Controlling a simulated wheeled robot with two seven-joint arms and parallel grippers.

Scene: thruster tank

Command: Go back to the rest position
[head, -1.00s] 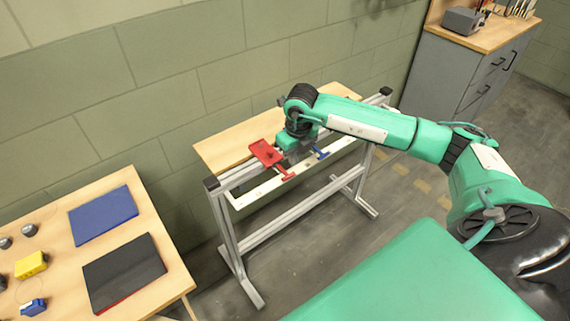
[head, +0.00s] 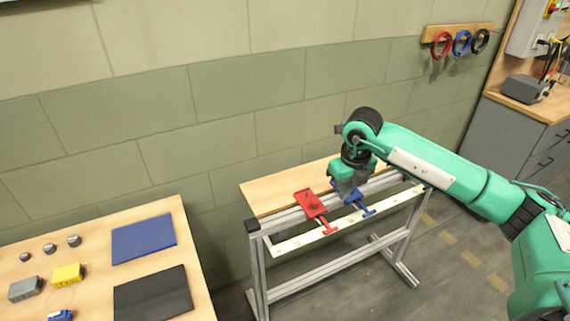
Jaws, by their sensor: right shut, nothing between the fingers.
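My right gripper (head: 347,190) is shut and empty. It points down just above the blue bracket (head: 360,204) on the metal frame stand (head: 334,270); whether it touches the bracket cannot be told. The red bracket (head: 314,208) lies to the left of the gripper, on the same stand, with its flat plate toward the wooden top (head: 262,193). My right arm reaches in from the right side. My left gripper is not in view.
A wooden table (head: 165,211) at the left holds a blue mat (head: 143,239), a black mat (head: 152,295), a yellow box (head: 67,274), a grey box (head: 25,289) and several knobs. Coloured rings (head: 461,43) hang on the wall. A grey cabinet (head: 515,140) stands at right.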

